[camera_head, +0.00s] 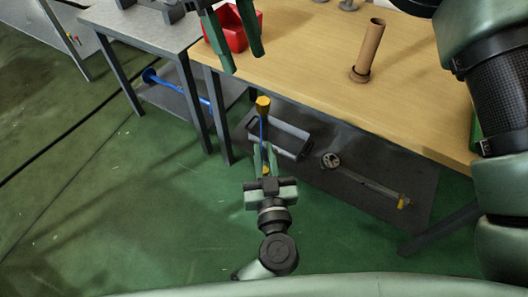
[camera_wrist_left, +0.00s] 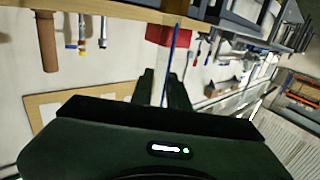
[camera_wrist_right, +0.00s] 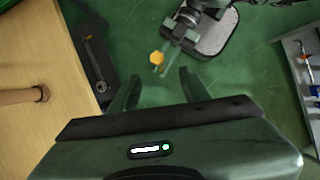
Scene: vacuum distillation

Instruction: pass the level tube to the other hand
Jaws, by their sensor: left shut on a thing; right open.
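The level tube (camera_head: 262,128) is a thin clear tube with a blue line and yellow ends. It stands roughly upright in my left gripper (camera_head: 265,152), which is shut on it low down, in front of the wooden table. In the left wrist view the blue line (camera_wrist_left: 173,45) rises from between the left fingers (camera_wrist_left: 163,80). My right gripper (camera_head: 244,63) is open and empty, above and left of the tube's upper end. In the right wrist view the yellow upper end (camera_wrist_right: 157,58) shows beyond and between the open right fingers (camera_wrist_right: 159,76), apart from them.
The wooden table (camera_head: 310,55) carries a red bin (camera_head: 237,36) behind the right gripper and a brown cylinder (camera_head: 370,48) standing upright. A lower shelf (camera_head: 405,180) holds a grey tray (camera_head: 290,138) and a gauge (camera_head: 331,160). A grey table (camera_head: 140,25) adjoins at left. Green floor in front is clear.

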